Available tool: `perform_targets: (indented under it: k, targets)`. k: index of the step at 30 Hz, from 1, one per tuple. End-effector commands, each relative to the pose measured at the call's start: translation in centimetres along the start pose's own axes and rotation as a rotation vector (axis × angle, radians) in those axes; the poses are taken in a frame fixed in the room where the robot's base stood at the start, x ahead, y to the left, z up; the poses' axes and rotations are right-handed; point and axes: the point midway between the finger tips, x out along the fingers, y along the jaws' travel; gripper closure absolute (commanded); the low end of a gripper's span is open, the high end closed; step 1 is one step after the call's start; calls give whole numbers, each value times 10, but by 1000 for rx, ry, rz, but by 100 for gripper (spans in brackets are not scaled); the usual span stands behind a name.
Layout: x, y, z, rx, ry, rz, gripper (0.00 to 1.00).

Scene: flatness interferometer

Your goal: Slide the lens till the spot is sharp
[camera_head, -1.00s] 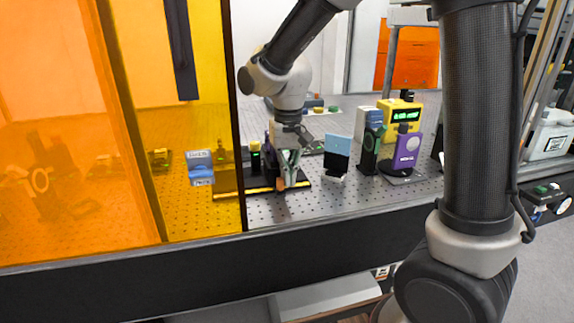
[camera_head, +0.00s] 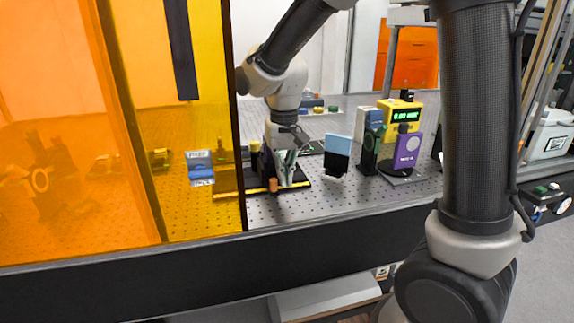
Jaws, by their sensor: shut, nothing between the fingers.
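A black rail (camera_head: 228,187) with a yellow scale strip lies on the perforated optical table. A dark mount, likely the lens carriage (camera_head: 257,168), stands on the rail, with an orange knob (camera_head: 273,185) low at its front. My gripper (camera_head: 287,181) points down at the rail's right part, just right of this mount. Its fingers are together and hold nothing. Whether they touch the mount cannot be told. My gripper and wrist hide part of the mount, and the lens glass cannot be made out. A blue and black upright card (camera_head: 337,155) stands to the right; no spot is discernible.
Orange and yellow see-through panels (camera_head: 75,130) cover the left side, with a dark edge beside my gripper. A green-black post mount (camera_head: 370,150), a purple device (camera_head: 406,149) and a yellow meter (camera_head: 404,113) stand right. The table's front strip is clear.

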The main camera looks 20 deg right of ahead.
Motion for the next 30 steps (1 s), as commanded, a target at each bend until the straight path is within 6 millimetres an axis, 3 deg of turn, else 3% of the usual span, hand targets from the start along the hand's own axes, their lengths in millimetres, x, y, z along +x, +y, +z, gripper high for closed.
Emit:
perform_targets:
  k: [8,30]
  targets:
    - [-4,5,0,0,1,0,100]
    - [-70,5,0,0,2,-1,100]
